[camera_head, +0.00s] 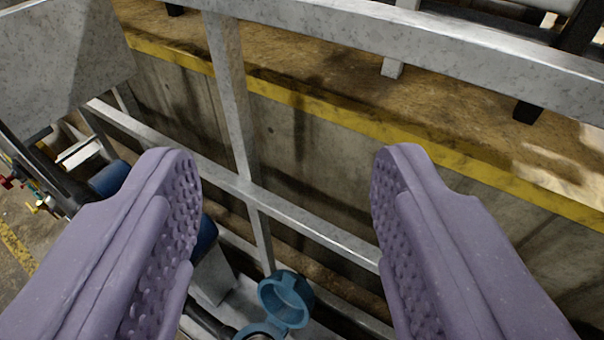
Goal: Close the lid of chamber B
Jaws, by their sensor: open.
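My gripper (287,165) is open, with its two purple ribbed fingers wide apart and nothing between them. A small round blue cap or ring (286,299) stands tilted up at the bottom centre, low between the fingers and apart from them. A second blue round part (262,331) adjoins it at the bottom edge and is cut off by the frame. No label for chamber B is visible, and I cannot tell whether these blue parts belong to its lid. A large grey metal panel (65,60) is at the upper left, beyond the left finger.
Grey metal railings (233,90) cross the view beyond the fingers. Behind them is a concrete wall with a yellow edge (320,105) and brown floor above. Blue cylinders (108,179) and small coloured valves (42,205) lie at left.

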